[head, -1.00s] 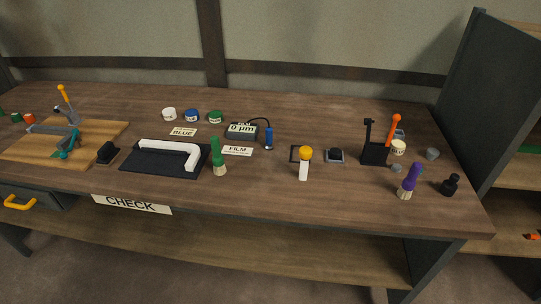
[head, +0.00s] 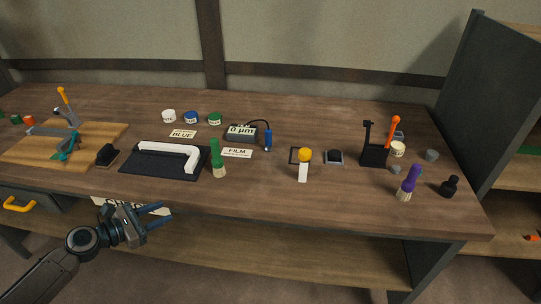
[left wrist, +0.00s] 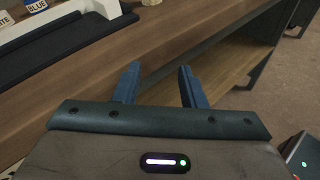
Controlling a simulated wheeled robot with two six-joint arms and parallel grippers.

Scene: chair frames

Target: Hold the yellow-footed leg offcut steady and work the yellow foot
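The leg offcut (head: 303,174) is a short white upright piece with a yellow foot (head: 305,155) on top. It stands on the workbench right of centre in the head view, in front of a small dark square outline. My left gripper (head: 164,216) is in front of the bench's front edge, to the left of the offcut and well apart from it. Its two blue fingers are spread with nothing between them, as the left wrist view (left wrist: 158,84) also shows. The offcut is not seen in the left wrist view. My right gripper is not in view.
A green-handled brush (head: 217,160) stands left of the offcut, and a black tray (head: 150,173) holds a white bent piece. A purple-handled brush (head: 408,184) and a black stand (head: 375,153) are to the right. The bench front (head: 270,194) is clear around the offcut.

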